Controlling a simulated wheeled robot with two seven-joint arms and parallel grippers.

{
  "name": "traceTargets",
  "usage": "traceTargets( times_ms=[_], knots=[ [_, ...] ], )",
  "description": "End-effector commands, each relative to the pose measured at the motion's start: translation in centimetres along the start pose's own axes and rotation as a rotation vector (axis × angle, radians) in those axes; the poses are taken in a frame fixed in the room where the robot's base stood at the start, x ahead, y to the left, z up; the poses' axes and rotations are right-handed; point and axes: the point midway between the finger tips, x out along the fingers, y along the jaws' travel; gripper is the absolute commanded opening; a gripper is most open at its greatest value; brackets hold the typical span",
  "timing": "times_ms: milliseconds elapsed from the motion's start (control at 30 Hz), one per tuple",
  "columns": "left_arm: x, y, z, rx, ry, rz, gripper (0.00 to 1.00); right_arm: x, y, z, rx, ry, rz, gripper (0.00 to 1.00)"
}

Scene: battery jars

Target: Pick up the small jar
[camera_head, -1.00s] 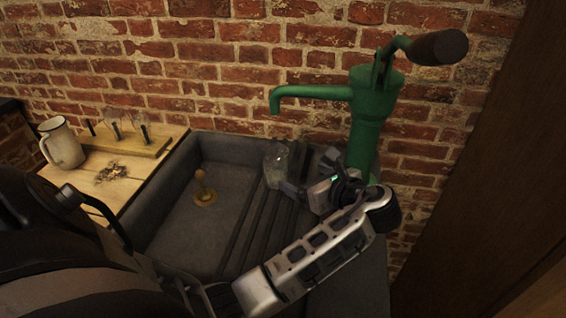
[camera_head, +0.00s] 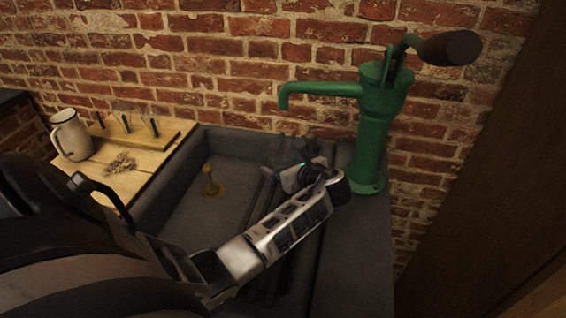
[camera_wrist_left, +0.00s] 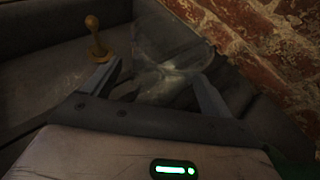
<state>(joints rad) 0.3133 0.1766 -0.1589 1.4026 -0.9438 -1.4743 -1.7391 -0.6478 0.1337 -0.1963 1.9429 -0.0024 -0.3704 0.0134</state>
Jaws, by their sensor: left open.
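A clear glass jar (camera_head: 290,148) stands on the ribbed part of the dark sink, below the pump spout. In the head view it is faint and partly hidden by my left gripper (camera_head: 284,172). In the left wrist view the jar (camera_wrist_left: 165,80) lies between and just beyond the two open fingers of my left gripper (camera_wrist_left: 156,72). Whether a finger touches the glass I cannot tell. My right gripper is not in view.
A green hand pump (camera_head: 372,130) stands right of my left arm. A wooden plunger-like piece (camera_head: 211,184) stands in the sink basin (camera_head: 180,212). A pitcher (camera_head: 72,136) and a wooden rack (camera_head: 140,138) with glassware stand on a board at left. A brick wall closes the back.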

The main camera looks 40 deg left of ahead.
Motion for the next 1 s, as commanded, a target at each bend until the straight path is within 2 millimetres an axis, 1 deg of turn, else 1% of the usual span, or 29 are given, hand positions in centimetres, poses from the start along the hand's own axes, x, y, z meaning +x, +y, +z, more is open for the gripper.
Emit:
traceTargets(
  times_ms=[133, 167, 200, 267, 300, 333, 367, 767, 1000],
  knots=[
    [0.0, 0.0, 0.0, 0.0, 0.0, 0.0, 0.85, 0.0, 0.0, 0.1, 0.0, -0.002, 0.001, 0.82],
    [0.0, 0.0, 0.0, 0.0, 0.0, 0.0, 0.82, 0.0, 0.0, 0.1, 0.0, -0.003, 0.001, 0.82],
    [0.0, 0.0, 0.0, 0.0, 0.0, 0.0, 0.71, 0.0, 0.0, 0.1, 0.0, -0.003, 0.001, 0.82],
    [0.0, 0.0, 0.0, 0.0, 0.0, 0.0, 0.54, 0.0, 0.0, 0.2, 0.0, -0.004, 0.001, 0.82],
    [0.0, 0.0, 0.0, 0.0, 0.0, 0.0, 0.43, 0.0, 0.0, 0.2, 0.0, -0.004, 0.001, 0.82],
    [0.0, 0.0, 0.0, 0.0, 0.0, 0.0, 0.35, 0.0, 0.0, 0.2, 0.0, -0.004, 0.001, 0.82],
    [0.0, 0.0, 0.0, 0.0, 0.0, 0.0, 0.31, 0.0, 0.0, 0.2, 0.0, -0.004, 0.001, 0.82],
    [-0.1, 0.0, 0.2, -0.002, -0.002, -0.001, 0.31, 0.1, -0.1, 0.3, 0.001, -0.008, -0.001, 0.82],
    [-0.5, -0.1, 1.3, -0.004, -0.003, -0.002, 0.31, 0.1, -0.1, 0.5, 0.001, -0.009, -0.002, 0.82]
  ],
)
